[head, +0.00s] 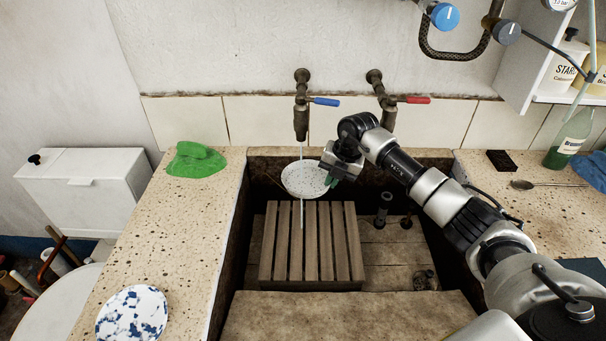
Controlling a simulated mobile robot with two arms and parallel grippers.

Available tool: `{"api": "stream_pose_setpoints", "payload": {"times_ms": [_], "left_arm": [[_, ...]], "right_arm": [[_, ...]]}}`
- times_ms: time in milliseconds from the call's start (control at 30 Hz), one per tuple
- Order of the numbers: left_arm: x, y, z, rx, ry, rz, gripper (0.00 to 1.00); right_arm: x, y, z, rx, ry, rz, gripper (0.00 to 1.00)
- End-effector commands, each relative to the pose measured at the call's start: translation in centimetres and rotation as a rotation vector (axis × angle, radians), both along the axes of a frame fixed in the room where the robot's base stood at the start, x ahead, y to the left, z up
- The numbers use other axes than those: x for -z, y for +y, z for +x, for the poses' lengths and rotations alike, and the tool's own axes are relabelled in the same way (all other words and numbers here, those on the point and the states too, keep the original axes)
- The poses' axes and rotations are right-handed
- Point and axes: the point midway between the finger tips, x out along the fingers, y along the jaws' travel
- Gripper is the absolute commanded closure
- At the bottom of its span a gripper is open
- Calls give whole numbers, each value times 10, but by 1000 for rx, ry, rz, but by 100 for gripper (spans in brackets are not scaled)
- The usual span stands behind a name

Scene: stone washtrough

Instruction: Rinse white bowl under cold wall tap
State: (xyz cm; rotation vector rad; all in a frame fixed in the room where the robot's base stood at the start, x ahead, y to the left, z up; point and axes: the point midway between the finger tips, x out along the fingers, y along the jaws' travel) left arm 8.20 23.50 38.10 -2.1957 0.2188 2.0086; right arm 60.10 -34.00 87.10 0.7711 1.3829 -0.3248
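The white bowl (303,180), finely speckled, is held in the air over the trough, below the cold wall tap (301,115) with the blue lever. A thin stream runs from the spout down to the bowl, and a thin line shows below the bowl too. My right gripper (331,178) is at the bowl's right edge and looks shut on its rim. The fingertips are small and partly hidden. My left gripper is not in view.
A slatted wooden rack (312,245) stands in the stone trough (240,235) below the bowl. A red-lever tap (386,100) is close behind my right arm. A green cloth (195,160) and blue-white plate (132,314) lie on the left ledge; a bottle (568,140) stands right.

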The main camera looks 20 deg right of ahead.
Motion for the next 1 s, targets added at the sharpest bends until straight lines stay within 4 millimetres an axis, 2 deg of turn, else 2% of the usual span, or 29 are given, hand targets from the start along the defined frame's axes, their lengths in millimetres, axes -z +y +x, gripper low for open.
{"api": "stream_pose_setpoints", "payload": {"times_ms": [100,700,1000], "left_arm": [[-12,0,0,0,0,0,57],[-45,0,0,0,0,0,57],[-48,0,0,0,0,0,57]], "right_arm": [[-4,4,-10,-1,0,0,100],[-3,23,-54,-1,0,-1,100],[-1,26,-61,0,-1,2,100]]}}
